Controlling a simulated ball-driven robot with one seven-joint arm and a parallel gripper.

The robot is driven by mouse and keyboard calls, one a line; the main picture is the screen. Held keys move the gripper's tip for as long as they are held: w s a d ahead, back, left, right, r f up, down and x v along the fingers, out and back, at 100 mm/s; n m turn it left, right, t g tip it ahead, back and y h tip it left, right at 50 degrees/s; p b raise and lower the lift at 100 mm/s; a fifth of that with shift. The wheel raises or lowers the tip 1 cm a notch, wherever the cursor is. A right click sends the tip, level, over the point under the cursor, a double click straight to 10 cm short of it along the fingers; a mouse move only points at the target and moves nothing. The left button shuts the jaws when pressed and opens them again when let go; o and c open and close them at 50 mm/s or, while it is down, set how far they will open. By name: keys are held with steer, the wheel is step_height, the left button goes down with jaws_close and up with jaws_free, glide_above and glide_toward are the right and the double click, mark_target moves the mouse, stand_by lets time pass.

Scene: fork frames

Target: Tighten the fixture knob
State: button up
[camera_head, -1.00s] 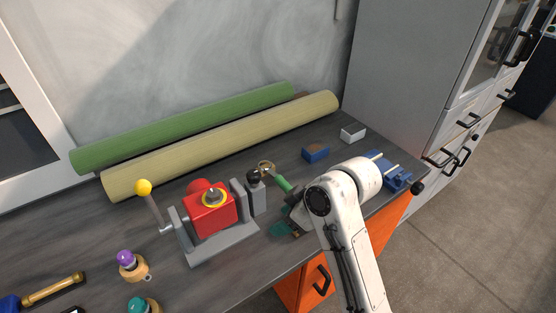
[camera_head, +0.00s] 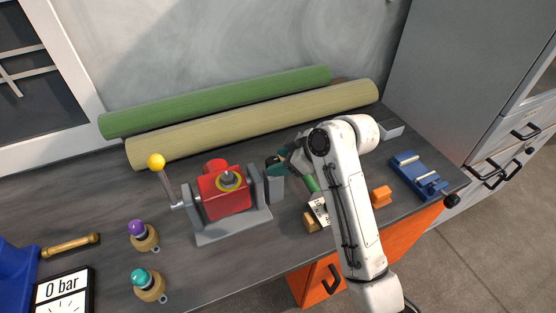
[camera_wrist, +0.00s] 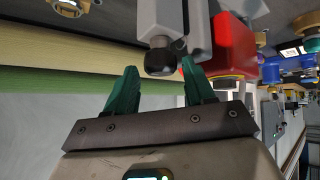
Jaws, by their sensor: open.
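The fixture is a grey clamp frame (camera_head: 236,229) holding a red block (camera_head: 226,205), with a yellow-balled lever (camera_head: 157,161) at its left end. Its dark knob sits at the right end, mostly covered by my gripper in the head view. In the wrist view the black knob (camera_wrist: 161,61) hangs from the grey fixture post (camera_wrist: 198,30); the red block (camera_wrist: 235,45) is to its right. My gripper (camera_wrist: 160,75) is open, with one teal finger on each side of the knob and visible gaps. It also shows in the head view (camera_head: 277,165).
Green and beige rolls (camera_head: 220,100) lie along the wall. A green handle (camera_head: 311,184), a brown-and-white item (camera_head: 314,215) and an orange block (camera_head: 381,195) are near my arm. A blue vise (camera_head: 418,176) is at right. Purple-topped (camera_head: 138,229) and teal-topped (camera_head: 147,280) parts stand at left.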

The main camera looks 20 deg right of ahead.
steer(key=shift+x, duration=0.95)
steer(key=shift+r, duration=0.1)
steer(key=c, duration=0.8)
